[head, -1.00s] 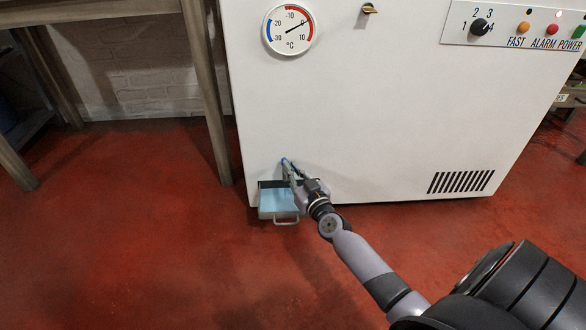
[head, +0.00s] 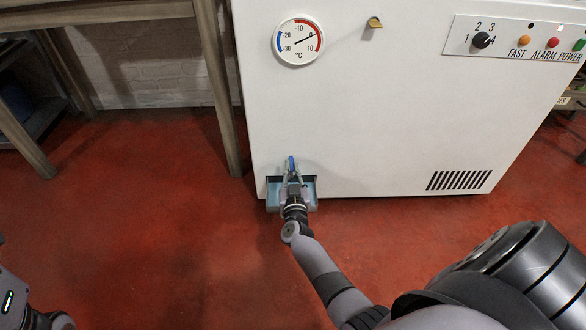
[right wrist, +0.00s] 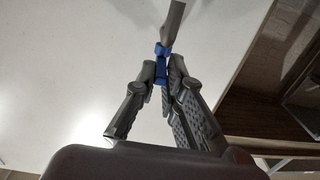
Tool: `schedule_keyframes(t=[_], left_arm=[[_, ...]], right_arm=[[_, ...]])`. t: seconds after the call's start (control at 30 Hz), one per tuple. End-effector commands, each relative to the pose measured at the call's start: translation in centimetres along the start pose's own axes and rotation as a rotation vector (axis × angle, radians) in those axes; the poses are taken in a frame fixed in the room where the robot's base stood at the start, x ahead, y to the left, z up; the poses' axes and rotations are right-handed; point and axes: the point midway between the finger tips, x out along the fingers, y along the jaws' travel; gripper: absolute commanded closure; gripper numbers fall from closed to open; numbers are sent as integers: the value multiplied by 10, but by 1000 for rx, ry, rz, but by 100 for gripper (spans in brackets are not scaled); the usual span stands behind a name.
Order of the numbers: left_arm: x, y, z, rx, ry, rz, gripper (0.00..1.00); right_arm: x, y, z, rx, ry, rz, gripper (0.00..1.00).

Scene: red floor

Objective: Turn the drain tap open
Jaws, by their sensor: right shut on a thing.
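The drain tap (head: 291,161) is low on the white freezer's front, at its left; its blue handle stands upright in the head view. My right gripper (head: 291,179) is shut on the blue handle in front of the panel. In the right wrist view, the fingers (right wrist: 160,83) close around the blue tap part (right wrist: 161,66), and a grey stem (right wrist: 174,25) shows beyond it. The fingers hide part of the tap. My left gripper's fingers are not visible; only part of my left arm shows at the lower left corner.
The white freezer (head: 390,110) stands on the red floor (head: 150,230). A wooden table leg (head: 219,95) is close on the left. Floor in front is clear.

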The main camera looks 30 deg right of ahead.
Motion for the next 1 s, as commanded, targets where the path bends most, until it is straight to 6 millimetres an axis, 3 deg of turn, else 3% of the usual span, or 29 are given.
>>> schedule_keyframes(t=[0.03,0.07,0.37,0.7,1.0], left_arm=[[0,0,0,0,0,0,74],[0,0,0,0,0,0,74],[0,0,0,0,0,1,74],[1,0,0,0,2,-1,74],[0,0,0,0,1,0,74]], right_arm=[[1,1,-1,-1,2,1,100],[1,1,-1,-1,2,1,90],[0,0,-1,0,1,-2,70],[-4,-1,0,1,-1,-3,70],[-51,0,1,2,-3,-2,70]])
